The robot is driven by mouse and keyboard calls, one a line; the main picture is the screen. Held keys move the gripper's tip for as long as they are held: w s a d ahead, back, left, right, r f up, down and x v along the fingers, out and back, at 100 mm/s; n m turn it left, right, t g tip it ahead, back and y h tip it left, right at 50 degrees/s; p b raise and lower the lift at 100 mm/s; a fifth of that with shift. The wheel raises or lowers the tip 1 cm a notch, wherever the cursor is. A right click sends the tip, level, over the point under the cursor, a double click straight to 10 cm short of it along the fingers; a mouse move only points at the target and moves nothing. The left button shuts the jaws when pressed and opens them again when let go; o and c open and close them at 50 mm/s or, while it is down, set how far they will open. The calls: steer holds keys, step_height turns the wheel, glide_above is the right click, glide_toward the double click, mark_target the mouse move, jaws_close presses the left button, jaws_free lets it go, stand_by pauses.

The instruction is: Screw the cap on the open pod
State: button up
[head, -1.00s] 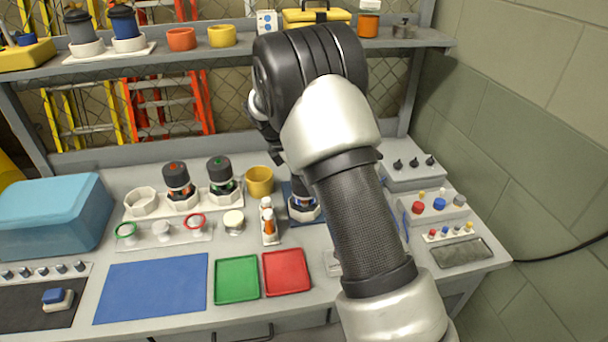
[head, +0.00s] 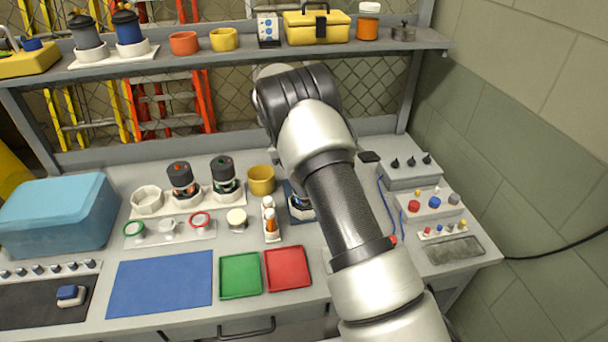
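Two dark-topped pods stand upright in a white rack: one with orange marks (head: 181,180) and one with green marks (head: 223,173). An empty white ring holder (head: 147,200) is at the rack's left. A blue fixture (head: 299,212) holds something partly hidden behind my arm; whether it is the open pod I cannot tell. A white strip carries a green-ringed piece (head: 134,229), a pale piece (head: 168,226) and a red-ringed piece (head: 200,220), which may be caps. My gripper is hidden behind my arm, so its opening and contents do not show.
A yellow cup (head: 261,180), cream-topped jar (head: 236,219) and small bottles (head: 269,218) stand near the fixture. Control boxes (head: 409,174) are at right, a blue bin (head: 57,214) at left. A shelf (head: 190,60) crosses above.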

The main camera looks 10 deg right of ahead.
steer(key=m+g, duration=0.1)
steer(key=m, duration=0.1)
steer(key=shift+s+m+y, duration=0.15)
steer(key=shift+m+y, duration=0.15)
steer(key=shift+m, duration=0.1)
steer(key=o, duration=1)
steer(key=shift+o, duration=0.3)
